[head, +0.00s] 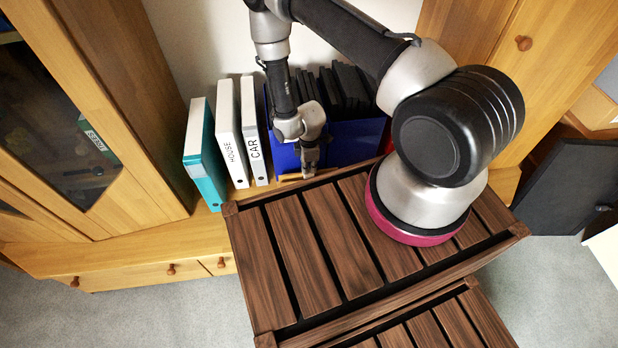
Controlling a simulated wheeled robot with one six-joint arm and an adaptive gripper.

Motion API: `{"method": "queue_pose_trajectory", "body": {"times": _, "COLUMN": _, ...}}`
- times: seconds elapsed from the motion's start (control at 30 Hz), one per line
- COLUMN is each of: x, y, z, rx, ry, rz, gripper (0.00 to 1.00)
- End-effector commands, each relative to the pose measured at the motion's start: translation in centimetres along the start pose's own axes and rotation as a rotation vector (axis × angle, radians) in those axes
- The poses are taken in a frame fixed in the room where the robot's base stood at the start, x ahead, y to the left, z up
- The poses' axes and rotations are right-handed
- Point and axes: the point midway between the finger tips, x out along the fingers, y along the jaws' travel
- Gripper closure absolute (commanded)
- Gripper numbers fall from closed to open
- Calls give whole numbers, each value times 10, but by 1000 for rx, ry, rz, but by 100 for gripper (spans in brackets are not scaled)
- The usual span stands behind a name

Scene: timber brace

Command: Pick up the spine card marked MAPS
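No spine card marked MAPS can be made out in the head view. My gripper (309,165) points down in front of a blue box (352,143), close to the back edge of the slatted wooden top. Its fingers are small and dark here, so I cannot tell whether they are open or hold anything.
A teal binder (204,158) stands left of the white ones. Black folders (345,88) stand in the blue box. The dark slatted wooden top (300,240) lies in front, with my arm's base on it. Wooden cabinets (95,85) flank the binders. Grey floor (160,315) is free at lower left.

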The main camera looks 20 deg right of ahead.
Motion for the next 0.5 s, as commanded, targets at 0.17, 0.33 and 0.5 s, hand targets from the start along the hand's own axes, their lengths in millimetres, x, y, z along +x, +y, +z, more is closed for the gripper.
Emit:
{"method": "queue_pose_trajectory", "body": {"times": 0.17, "x": -5, "y": 0, "z": 0, "rx": 0, "ry": 0, "rz": 0, "gripper": 100}}
{"method": "queue_pose_trajectory", "body": {"times": 0.33, "x": -11, "y": 0, "z": 0, "rx": 0, "ry": 0, "rz": 0, "gripper": 100}}
{"method": "queue_pose_trajectory", "body": {"times": 0.5, "x": -16, "y": 0, "z": 0, "rx": 0, "ry": 0, "rz": 0, "gripper": 100}}
